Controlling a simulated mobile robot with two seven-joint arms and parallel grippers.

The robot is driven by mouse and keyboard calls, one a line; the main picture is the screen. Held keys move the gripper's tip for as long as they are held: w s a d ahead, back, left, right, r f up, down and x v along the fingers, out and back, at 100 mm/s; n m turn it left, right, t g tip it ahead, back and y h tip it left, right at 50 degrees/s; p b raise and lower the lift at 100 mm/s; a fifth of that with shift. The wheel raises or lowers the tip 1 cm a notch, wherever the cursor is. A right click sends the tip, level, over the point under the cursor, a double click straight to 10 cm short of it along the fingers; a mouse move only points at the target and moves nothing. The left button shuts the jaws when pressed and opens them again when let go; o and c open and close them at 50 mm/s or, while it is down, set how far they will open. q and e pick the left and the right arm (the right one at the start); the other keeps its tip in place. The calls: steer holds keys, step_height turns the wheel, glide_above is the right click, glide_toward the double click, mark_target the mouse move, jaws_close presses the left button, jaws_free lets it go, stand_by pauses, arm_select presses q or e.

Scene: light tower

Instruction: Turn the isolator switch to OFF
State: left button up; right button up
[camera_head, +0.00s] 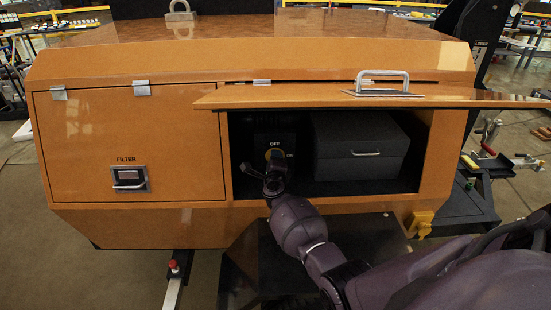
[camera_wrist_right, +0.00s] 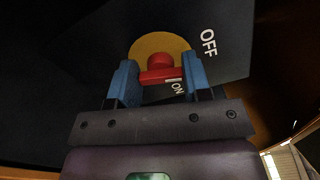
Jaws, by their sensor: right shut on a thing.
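The isolator switch is a red handle (camera_wrist_right: 160,70) on a round yellow plate (camera_wrist_right: 150,45), mounted on a dark panel (camera_wrist_right: 215,65). In the wrist view, OFF is printed at the upper right and ON just below the handle's right end. A pale mark on the handle lies beside ON. My right gripper (camera_wrist_right: 158,82) has its blue fingers shut on both sides of the handle. In the head view, the yellow plate (camera_head: 271,153) shows inside the open compartment, and my right gripper (camera_head: 275,166) hides the handle. My left gripper is not in view.
The switch is in an open bay of an orange housing (camera_head: 130,215), under a raised door (camera_head: 330,97) with a handle. A dark grey box (camera_head: 360,145) stands right of the switch. A closed FILTER door (camera_head: 100,130) is at the left.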

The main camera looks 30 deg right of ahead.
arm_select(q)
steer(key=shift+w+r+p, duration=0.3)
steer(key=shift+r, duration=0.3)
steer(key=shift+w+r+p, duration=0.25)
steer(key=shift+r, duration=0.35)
arm_select(e)
steer(key=shift+f+n, duration=0.1)
steer(key=shift+n, duration=1.4)
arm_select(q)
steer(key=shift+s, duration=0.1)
arm_select(e)
steer(key=o, duration=0.9)
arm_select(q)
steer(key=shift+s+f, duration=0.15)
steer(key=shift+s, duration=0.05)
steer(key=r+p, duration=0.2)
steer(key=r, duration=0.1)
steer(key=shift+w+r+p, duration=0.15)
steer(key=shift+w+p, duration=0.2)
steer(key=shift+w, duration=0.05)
arm_select(e)
steer(key=v, duration=1.1)
